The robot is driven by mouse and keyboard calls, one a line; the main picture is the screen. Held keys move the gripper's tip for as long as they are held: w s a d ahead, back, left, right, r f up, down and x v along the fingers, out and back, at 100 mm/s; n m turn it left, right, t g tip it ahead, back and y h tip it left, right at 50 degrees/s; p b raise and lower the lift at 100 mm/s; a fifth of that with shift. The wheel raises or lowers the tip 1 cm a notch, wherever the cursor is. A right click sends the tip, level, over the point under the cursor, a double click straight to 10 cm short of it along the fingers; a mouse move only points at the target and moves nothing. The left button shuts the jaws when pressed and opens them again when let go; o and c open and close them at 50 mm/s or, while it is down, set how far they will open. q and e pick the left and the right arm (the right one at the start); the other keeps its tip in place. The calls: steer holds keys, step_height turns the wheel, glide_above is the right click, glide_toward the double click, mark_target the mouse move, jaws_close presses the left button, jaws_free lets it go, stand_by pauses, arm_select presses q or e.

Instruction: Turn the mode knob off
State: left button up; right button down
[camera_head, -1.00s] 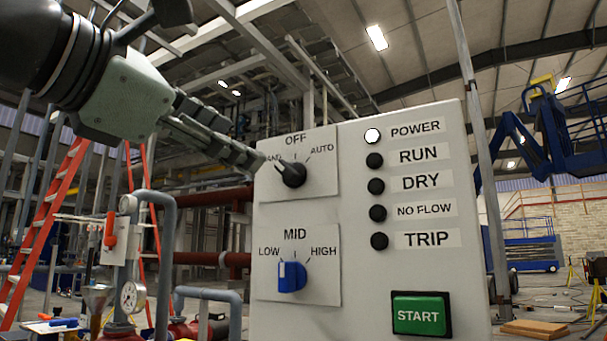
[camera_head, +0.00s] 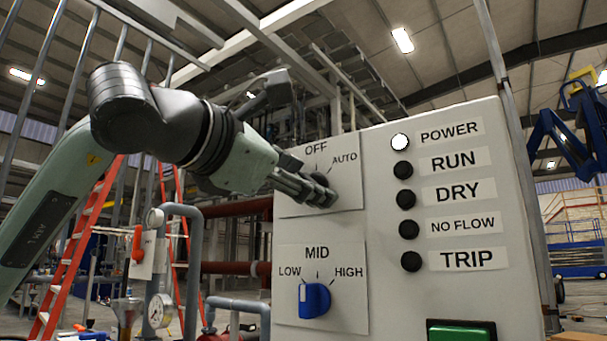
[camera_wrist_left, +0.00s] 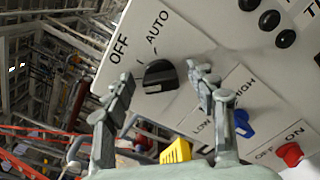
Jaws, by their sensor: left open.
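The black mode knob (camera_head: 322,180) sits on the upper label plate of the grey panel, under OFF and AUTO; the HAND label is hidden by my gripper. My left gripper (camera_head: 312,192) reaches in from the left and its fingers cover part of the knob. In the left wrist view the black knob (camera_wrist_left: 160,76) lies between the two fingers of the open left gripper (camera_wrist_left: 160,85), with gaps on both sides. I cannot tell whether a finger touches it. The knob's pointing direction is hard to read. My right gripper is not in view.
Below is a blue MID knob (camera_head: 314,299) on the same panel (camera_head: 375,245). Indicator lamps run down the right, with POWER (camera_head: 400,142) lit. A green button (camera_head: 460,331) is at the bottom. The wrist view shows a red knob (camera_wrist_left: 289,154) by OFF and ON.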

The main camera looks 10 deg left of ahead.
arm_select(q)
steer(key=c, duration=1.2)
steer(key=shift+o, duration=0.2)
steer(key=shift+m, duration=0.4)
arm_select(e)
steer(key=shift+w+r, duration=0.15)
arm_select(q)
steer(key=m, duration=0.4)
steer(key=m+b, duration=0.1)
steer(key=m, duration=0.3)
steer(key=shift+d+f, duration=0.15)
steer(key=shift+f, duration=0.05)
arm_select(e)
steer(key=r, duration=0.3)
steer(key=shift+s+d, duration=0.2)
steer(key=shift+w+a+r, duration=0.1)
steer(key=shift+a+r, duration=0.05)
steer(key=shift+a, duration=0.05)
